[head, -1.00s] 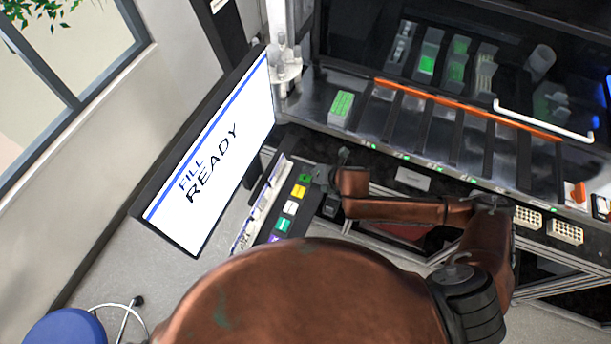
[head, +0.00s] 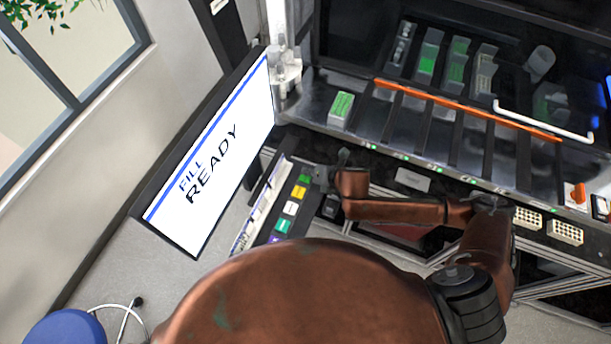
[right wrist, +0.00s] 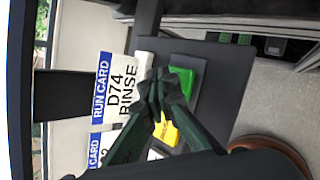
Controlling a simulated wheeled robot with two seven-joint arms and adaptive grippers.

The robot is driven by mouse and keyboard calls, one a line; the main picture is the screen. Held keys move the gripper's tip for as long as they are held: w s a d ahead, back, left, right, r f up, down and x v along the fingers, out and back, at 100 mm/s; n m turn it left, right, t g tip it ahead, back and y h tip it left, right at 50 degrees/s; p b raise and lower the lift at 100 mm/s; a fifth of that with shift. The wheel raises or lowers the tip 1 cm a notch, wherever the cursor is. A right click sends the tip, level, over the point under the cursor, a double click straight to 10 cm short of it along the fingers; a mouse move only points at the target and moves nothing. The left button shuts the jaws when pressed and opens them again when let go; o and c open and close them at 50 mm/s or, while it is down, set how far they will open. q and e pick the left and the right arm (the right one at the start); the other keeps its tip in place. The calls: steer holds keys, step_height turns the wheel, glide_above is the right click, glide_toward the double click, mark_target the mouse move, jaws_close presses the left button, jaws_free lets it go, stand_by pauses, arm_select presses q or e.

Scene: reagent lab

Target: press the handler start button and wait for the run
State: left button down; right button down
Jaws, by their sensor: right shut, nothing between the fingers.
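The button panel (head: 263,238) holds a row of coloured buttons below the handler. The green button (head: 305,179) is at its far end, and it also shows in the right wrist view (right wrist: 184,78). The yellow button (head: 299,192) is beside it. My right gripper (right wrist: 167,88) is shut and empty; its tips overlap the edge of the green button in the right wrist view. I cannot tell whether they touch it. In the head view the gripper (head: 322,178) is by the panel's far end. The screen (head: 215,160) reads "FILL READY". My left gripper is not in view.
The handler deck (head: 400,125) has dark lanes, an orange bar (head: 465,108) and a green-topped rack (head: 341,108). White run cards (right wrist: 118,95), one reading "D74 RINSE", stand beside the buttons. A blue stool (head: 66,328) is at lower left.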

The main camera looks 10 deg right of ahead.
steer(key=shift+f, duration=0.1)
steer(key=shift+f, duration=0.3)
